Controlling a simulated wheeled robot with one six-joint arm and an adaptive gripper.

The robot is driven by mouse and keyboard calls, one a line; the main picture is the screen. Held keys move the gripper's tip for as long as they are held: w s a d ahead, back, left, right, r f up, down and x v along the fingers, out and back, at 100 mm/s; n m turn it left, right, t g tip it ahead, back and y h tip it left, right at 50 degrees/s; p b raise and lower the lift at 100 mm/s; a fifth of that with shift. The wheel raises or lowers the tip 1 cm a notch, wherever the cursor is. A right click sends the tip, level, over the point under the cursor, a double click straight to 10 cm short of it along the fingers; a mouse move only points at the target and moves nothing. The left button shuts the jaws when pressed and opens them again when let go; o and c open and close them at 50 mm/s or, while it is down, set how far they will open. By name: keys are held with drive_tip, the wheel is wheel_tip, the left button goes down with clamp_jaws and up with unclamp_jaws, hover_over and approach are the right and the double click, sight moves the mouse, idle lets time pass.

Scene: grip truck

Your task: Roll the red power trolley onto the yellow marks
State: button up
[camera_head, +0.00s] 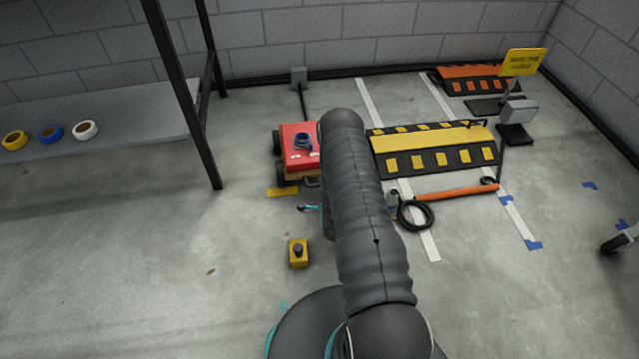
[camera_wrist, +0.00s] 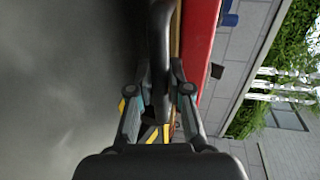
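The red power trolley (camera_head: 298,160) stands on the floor near the back wall, with dark wheels and a blue coil on top. My arm covers its right side. A dark handle bar (camera_wrist: 160,50) runs between the fingers of my gripper (camera_wrist: 160,75). The fingers are apart, one on each side of the bar; I cannot tell whether they press on it. In the head view, my arm hides most of my gripper. A short yellow floor mark (camera_head: 283,192) lies just in front of the trolley.
A yellow box with a black knob (camera_head: 298,254) sits on the floor in front. A black-and-yellow ramp (camera_head: 435,150), an orange bar (camera_head: 456,192) and a black cable coil (camera_head: 415,214) lie to the right. A shelf (camera_head: 100,133) stands at left. The front left floor is clear.

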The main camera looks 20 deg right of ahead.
drive_tip(key=shift+o, duration=1.3)
drive_tip(key=v, duration=1.2)
drive_tip(key=shift+w+r, duration=0.15)
